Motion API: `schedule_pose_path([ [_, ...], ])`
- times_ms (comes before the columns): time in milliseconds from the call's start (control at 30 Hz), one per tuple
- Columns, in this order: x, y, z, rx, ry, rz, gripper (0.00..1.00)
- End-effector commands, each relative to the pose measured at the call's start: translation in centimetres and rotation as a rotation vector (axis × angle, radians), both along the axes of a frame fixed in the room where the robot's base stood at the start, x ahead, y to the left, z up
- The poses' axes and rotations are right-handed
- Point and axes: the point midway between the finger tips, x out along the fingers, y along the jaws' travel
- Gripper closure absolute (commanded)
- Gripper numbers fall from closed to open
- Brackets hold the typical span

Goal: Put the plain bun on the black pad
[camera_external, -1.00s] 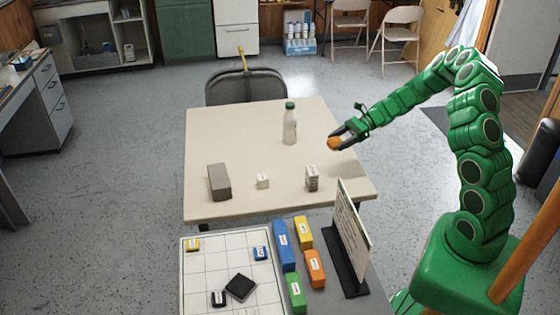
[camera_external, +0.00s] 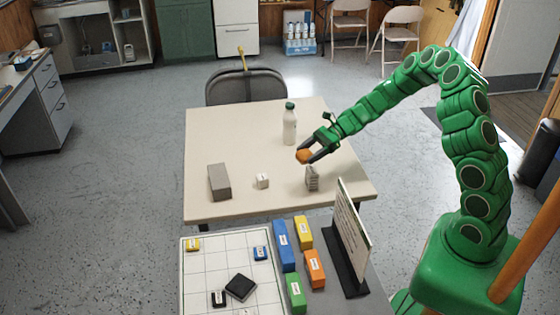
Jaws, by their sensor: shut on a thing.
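My gripper (camera_external: 308,155) is shut on a small orange-brown bun (camera_external: 303,156). It holds the bun in the air over the right part of the cream table. Whether the bun is plain cannot be told at this size. The black pad (camera_external: 240,287) lies tilted like a diamond on the white gridded board (camera_external: 212,262) in the foreground. The pad's top looks bare. My gripper and the bun are well behind the pad, toward the far side of the picture.
On the table (camera_external: 240,130) stand a white bottle with green cap (camera_external: 290,125), a grey block (camera_external: 219,182), a small white cube (camera_external: 263,181) and a striped box (camera_external: 312,178). Coloured blocks (camera_external: 284,246) and an upright sign (camera_external: 352,235) stand beside the board.

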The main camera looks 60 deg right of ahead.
Motion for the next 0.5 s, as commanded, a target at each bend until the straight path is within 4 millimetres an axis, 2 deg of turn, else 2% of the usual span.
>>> schedule_pose_path([
  [33, 0.4, 1.7, 0.0, 0.001, -0.001, 0.018, 0.67],
  [500, 2.2, 14.7, 0.0, 0.004, -0.008, 0.139, 0.67],
])
